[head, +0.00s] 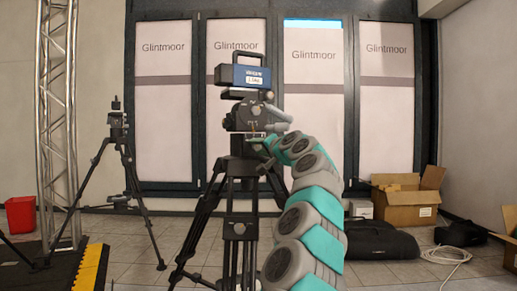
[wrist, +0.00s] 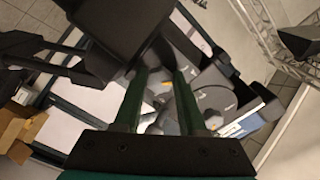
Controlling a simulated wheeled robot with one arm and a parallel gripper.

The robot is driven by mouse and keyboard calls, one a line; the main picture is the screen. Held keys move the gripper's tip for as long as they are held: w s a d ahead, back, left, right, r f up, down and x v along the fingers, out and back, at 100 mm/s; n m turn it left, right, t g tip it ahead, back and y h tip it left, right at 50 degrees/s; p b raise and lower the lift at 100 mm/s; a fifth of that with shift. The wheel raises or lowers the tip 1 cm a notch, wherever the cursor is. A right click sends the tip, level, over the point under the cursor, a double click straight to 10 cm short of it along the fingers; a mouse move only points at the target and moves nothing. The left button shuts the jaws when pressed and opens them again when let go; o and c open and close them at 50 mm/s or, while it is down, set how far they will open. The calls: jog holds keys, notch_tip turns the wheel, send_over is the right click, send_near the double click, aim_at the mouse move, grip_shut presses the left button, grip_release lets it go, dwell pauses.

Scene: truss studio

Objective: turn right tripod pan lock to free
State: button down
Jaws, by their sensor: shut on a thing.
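The right tripod (head: 240,222) stands upright in the middle of the head view. Its dark head (head: 244,118) carries a camera rig with a blue box (head: 243,76) on top. My arm reaches in from the lower right, and my gripper (head: 261,142) is at the right side of the tripod head, low down. In the wrist view my gripper (wrist: 160,78) has its two green fingers at the grey parts of the head (wrist: 162,88). It is shut on a small part there, seemingly the pan lock. The lock itself is mostly hidden, so its setting cannot be told.
Another tripod (head: 122,160) stands at the left by a truss tower (head: 58,120) and a red bin (head: 20,214). A black bag (head: 380,240), cardboard box (head: 405,205) and coiled cable (head: 448,254) lie at the right. Panels line the back wall.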

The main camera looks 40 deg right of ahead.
jog(key=shift+c, duration=2.4)
grip_release()
jog(key=shift+s+a+f+b, duration=0.15)
jog(key=shift+s+b, duration=0.3)
jog(key=shift+b, duration=0.1)
jog(key=b+v, duration=0.4)
jog(key=v, duration=0.2)
jog(key=shift+s, duration=0.4)
jog(key=shift+a, duration=0.15)
